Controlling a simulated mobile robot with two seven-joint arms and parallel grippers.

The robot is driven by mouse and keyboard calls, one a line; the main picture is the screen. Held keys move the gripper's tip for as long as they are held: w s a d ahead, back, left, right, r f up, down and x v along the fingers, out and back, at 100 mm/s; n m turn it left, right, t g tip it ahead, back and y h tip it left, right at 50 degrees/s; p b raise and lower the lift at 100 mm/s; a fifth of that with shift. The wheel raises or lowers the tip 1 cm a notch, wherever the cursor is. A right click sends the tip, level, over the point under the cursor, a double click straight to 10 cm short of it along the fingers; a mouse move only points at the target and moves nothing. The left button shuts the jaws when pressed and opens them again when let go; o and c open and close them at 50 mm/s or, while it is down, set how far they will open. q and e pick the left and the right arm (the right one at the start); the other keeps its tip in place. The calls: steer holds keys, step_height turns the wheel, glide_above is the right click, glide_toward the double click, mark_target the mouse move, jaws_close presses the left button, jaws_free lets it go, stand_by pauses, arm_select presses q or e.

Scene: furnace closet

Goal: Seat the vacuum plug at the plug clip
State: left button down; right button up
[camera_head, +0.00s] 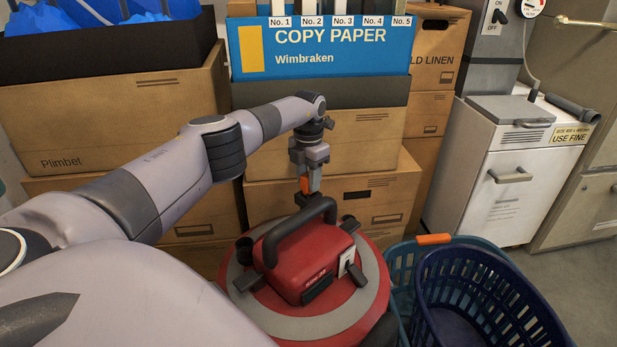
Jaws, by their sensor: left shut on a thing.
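A red vacuum (300,262) with a black carry handle and a grey rim stands on the floor at the lower middle. My left gripper (306,186) points down just above and behind the handle. It is shut on a small orange piece (314,183), seemingly the vacuum plug, mostly hidden between the fingers. Whether the piece touches the vacuum, I cannot tell. A pale switch plate (346,262) is on the vacuum's right side. Small dark fittings stand at its edges; which one is the plug clip, I cannot tell. My right gripper is not in view.
Cardboard boxes (330,150) are stacked close behind the gripper, with a blue copy paper box (325,58) on top. A teal basket (403,270) and a navy basket (480,262) stand right of the vacuum. A white cabinet (495,170) is farther right, beside bare floor.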

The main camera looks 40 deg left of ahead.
arm_select(q)
steer(key=shift+f+b, duration=0.55)
steer(key=shift+f, duration=0.2)
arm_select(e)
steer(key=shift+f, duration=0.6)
arm_select(q)
steer(key=c, duration=0.7)
jaws_free()
steer(key=shift+r, duration=0.1)
steer(key=shift+o, duration=0.2)
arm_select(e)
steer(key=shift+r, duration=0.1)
arm_select(q)
steer(key=shift+r+p, duration=0.3)
steer(key=shift+p, duration=0.05)
step_height(320, 180, up, 6)
steer(key=p, duration=0.5)
steer(key=shift+f, duration=0.25)
steer(key=shift+r+p, duration=0.75)
steer(key=shift+r, duration=0.25)
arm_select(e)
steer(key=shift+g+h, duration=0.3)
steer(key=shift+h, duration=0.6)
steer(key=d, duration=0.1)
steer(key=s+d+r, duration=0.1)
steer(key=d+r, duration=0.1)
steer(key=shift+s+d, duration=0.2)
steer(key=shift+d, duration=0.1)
